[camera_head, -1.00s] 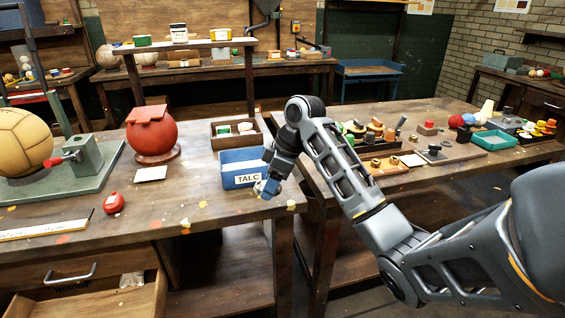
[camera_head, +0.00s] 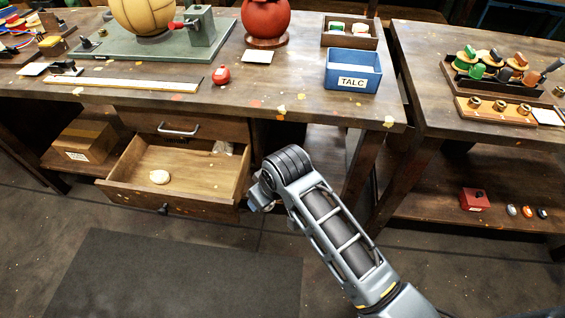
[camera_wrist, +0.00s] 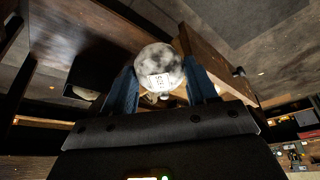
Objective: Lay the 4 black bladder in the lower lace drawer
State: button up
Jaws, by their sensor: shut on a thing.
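My gripper (camera_wrist: 162,90) has blue fingers and is shut on a mottled grey-and-white ball (camera_wrist: 160,60) with a small white label, whose print I cannot read. I cannot tell whether this is the black bladder. In the head view my gripper (camera_head: 262,196) is beside the right end of the open lower drawer (camera_head: 213,188), low in front of the bench; the ball is hidden there. The drawer holds a small whitish thing (camera_head: 159,177) towards the left and a pale, clear-looking thing (camera_head: 222,147) at its back right corner. Most of its floor is bare.
The shut upper drawer with a metal handle (camera_head: 178,129) is just above the open one. A cardboard box (camera_head: 87,141) stands on the shelf to the left. The blue TALC box (camera_head: 353,70) stands on the bench top (camera_head: 330,104). A dark mat (camera_head: 180,275) lies on the floor.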

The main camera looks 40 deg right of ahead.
aim_at(204, 186)
jog(key=u, duration=0.45)
jog(key=i+l+u, duration=0.6)
jog(key=l+u, duration=0.15)
